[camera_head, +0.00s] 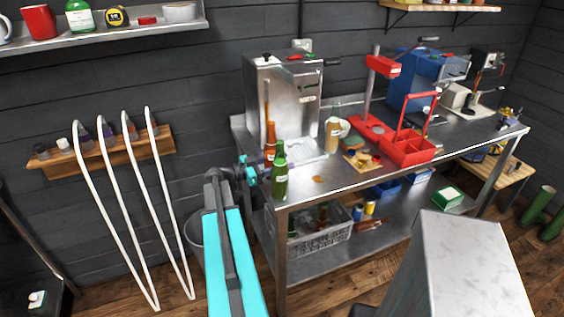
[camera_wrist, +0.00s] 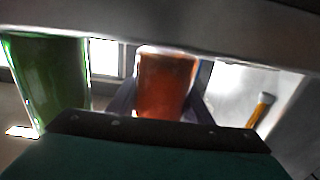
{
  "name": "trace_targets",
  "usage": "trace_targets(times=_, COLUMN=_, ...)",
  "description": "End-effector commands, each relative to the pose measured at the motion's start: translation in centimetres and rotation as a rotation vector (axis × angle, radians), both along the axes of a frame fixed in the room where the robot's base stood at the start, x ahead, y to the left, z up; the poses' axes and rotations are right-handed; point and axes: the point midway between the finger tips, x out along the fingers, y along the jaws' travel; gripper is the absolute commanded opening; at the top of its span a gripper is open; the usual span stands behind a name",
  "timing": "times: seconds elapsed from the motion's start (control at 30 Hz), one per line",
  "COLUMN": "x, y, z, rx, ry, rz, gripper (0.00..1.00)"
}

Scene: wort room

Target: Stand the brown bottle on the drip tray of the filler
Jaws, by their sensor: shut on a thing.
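The brown bottle (camera_head: 270,142) is upright at the left end of the steel bench, in front of the filler's left side. My gripper (camera_head: 251,172) reaches it from the left and is shut on it. In the wrist view the brown bottle (camera_wrist: 165,82) shows between the jaws. I cannot tell whether its base touches the bench. The filler (camera_head: 290,88) is a steel box against the wall. Its drip tray (camera_head: 308,151) lies at its foot, right of the brown bottle. A green bottle (camera_head: 280,175) stands just in front and hides the brown bottle's lower part.
The green bottle (camera_wrist: 45,80) is close to my gripper's left in the wrist view. A labelled amber bottle (camera_head: 332,134) stands right of the tray. A wooden board (camera_head: 362,160) and red carrier (camera_head: 408,147) are further right. A grey crate (camera_head: 325,238) is below.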

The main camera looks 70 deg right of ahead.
Motion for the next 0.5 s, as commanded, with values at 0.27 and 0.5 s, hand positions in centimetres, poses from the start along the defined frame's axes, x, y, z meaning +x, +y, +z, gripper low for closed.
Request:
trace_targets(times=0.27, x=0.0, y=0.02, z=-0.43, rx=-0.002, ry=0.001, rz=0.0, gripper=0.09)
trace_targets(times=0.5, x=0.0, y=0.02, z=-0.61, rx=-0.002, ry=0.001, rz=0.0, gripper=0.09)
